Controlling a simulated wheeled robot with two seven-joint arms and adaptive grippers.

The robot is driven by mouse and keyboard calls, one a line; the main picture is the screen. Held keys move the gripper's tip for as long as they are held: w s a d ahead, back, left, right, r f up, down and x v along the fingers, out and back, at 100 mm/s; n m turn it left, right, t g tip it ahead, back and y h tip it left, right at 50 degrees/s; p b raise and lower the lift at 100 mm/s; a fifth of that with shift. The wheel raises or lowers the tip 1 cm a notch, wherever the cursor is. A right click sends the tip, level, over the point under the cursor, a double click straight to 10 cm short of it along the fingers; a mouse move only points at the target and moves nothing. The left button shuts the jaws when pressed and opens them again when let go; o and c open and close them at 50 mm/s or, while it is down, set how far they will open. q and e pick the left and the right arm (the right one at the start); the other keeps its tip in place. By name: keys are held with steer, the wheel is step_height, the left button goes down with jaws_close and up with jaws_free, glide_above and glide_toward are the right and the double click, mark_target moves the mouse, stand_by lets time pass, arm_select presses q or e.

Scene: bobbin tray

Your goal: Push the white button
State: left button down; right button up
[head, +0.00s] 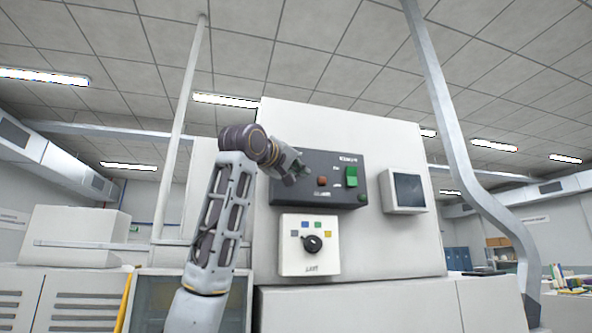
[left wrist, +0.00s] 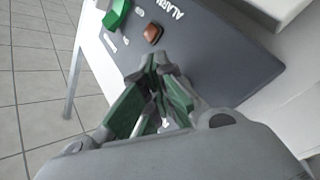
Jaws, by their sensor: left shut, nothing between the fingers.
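My left gripper (head: 300,172) is shut and empty, in front of the left part of a dark control panel (head: 312,197) on a large white cabinet. In the left wrist view its green-padded fingers (left wrist: 161,66) meet over the dark panel (left wrist: 225,60), close to a red button (left wrist: 153,33). A small white patch (left wrist: 165,122) shows between the fingers; I cannot tell whether it is the white button. The gripper hides part of the panel, and no white button is clear in the head view. Contact cannot be told. My right gripper is not in view.
The panel also carries a green switch (head: 351,176) right of the red button. Below is a white box with a black knob (head: 312,243) and coloured squares. A small screen (head: 408,189) is at the right. A bent grey post (head: 461,160) stands further right.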

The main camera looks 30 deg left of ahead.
arm_select(q)
steer(key=shift+d, duration=0.1)
steer(key=shift+s+d+f, duration=0.1)
steer(key=shift+s+d, duration=0.3)
steer(key=shift+s+d+b, duration=0.2)
steer(key=shift+b, duration=0.15)
steer(key=shift+s+d+b, duration=0.6)
steer(key=shift+s+d, duration=0.95)
steer(key=shift+d, duration=0.3)
